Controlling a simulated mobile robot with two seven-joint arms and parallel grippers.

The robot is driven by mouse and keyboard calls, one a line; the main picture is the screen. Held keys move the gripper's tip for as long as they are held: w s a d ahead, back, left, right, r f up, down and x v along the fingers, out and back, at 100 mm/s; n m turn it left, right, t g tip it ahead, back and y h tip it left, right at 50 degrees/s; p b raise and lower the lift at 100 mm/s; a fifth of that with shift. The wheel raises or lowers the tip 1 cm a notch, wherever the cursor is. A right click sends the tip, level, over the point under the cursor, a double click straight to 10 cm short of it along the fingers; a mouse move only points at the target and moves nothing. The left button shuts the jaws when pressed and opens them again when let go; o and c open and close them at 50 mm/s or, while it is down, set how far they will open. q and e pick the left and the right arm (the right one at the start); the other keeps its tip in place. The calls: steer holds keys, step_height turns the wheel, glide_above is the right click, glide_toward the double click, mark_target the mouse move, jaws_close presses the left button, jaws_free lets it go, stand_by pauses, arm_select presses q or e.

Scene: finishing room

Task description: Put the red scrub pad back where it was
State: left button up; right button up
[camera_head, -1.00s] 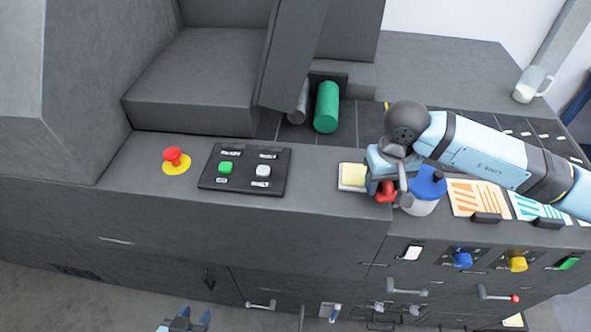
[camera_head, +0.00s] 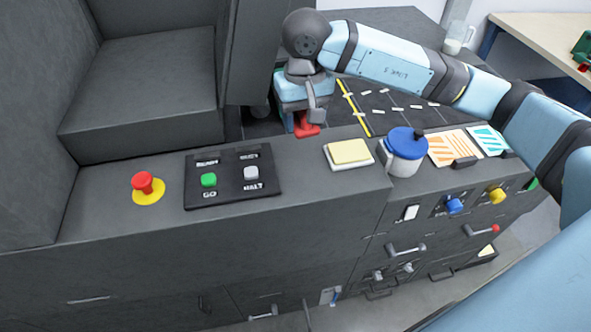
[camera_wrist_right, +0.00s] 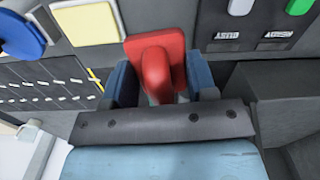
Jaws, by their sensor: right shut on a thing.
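The red scrub pad (camera_head: 307,130) is held in my right gripper (camera_head: 302,120), at the back edge of the machine's front ledge, left of the yellow pad block. In the right wrist view, the red scrub pad (camera_wrist_right: 158,62) shows a flat red plate with a rounded red grip. The two blue fingers of my right gripper (camera_wrist_right: 160,84) are shut on that grip from both sides. Whether the pad touches the ledge is hard to tell. My left gripper is not in view.
A yellow pad on a white block (camera_head: 349,153) and a blue-lidded pot (camera_head: 405,150) stand on the ledge to the right. A button panel (camera_head: 232,176) and a red stop button (camera_head: 145,184) lie to the left. A dark lined belt (camera_head: 390,105) runs behind.

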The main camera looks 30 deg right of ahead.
steer(key=shift+m, duration=0.6)
step_height(320, 180, up, 8)
steer(key=b, duration=0.2)
steer(key=shift+w+a+r+b, duration=0.1)
steer(key=shift+b, duration=0.2)
steer(key=p, duration=0.1)
glide_above(301, 165)
step_height(301, 165, down, 16)
steer(key=shift+r, duration=0.1)
step_height(301, 165, down, 3)
steer(key=shift+f, duration=0.15)
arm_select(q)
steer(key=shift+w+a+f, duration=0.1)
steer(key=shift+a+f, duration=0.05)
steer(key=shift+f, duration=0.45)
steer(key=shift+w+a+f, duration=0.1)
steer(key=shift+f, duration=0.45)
arm_select(e)
steer(key=shift+f, duration=0.1)
steer(key=shift+f, duration=0.15)
steer(key=o, duration=0.9)
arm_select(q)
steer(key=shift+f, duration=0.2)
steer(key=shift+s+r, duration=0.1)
